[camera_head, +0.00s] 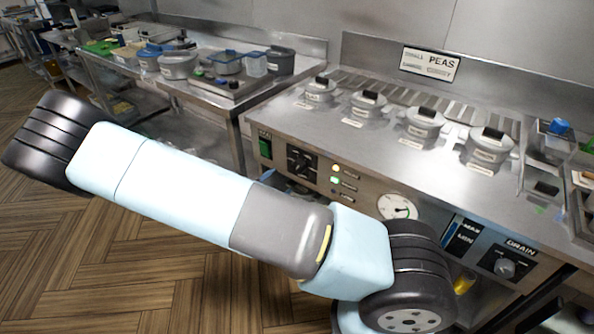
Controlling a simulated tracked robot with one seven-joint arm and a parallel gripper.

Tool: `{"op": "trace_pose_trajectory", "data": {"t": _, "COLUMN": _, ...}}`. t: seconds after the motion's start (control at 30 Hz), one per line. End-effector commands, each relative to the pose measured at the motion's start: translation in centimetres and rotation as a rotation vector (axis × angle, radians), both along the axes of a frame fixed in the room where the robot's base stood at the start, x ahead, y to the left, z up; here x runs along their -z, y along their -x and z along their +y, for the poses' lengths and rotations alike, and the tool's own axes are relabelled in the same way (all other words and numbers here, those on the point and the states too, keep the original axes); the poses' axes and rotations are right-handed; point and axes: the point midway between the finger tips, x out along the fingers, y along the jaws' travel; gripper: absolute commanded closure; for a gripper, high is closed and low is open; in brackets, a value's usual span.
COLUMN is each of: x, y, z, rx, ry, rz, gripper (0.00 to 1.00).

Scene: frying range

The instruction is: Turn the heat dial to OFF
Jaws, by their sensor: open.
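The heat dial (301,160) appears to be the large black knob on the front panel of the range (362,180), left of the indicator lights. Its markings are too small to read, so I cannot tell its setting. My arm crosses the picture in front of the range, from the lower right to the left edge. My gripper cannot be made out; the arm may hide it. The dial's face shows clear of the arm, and I see no contact with it.
A green switch (265,145) sits left of the dial. Small lights (335,180) and a round gauge (397,207) sit to its right, then a drain knob (504,267). Several lidded pots (424,124) stand on top. A side table (222,97) holds containers.

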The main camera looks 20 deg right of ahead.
Motion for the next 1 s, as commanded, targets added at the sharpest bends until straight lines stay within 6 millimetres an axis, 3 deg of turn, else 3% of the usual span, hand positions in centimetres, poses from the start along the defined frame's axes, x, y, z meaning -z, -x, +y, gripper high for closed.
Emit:
{"op": "trace_pose_trajectory", "data": {"t": 0.3, "x": 0.0, "y": -3.0, "z": -4.6, "rx": 0.002, "ry": 0.002, "rz": 0.001, "gripper": 0.25}}
{"op": "trace_pose_trajectory", "data": {"t": 0.5, "x": 0.0, "y": -4.3, "z": -6.4, "rx": 0.001, "ry": 0.001, "rz": 0.001, "gripper": 0.25}}
{"op": "trace_pose_trajectory", "data": {"t": 0.93, "x": 0.0, "y": -4.7, "z": -7.0, "rx": -0.001, "ry": 0.0, "rz": 0.001, "gripper": 0.25}}
{"op": "trace_pose_trajectory", "data": {"t": 1.0, "x": 0.0, "y": -4.7, "z": -7.0, "rx": -0.001, "ry": 0.0, "rz": 0.001, "gripper": 0.31}}
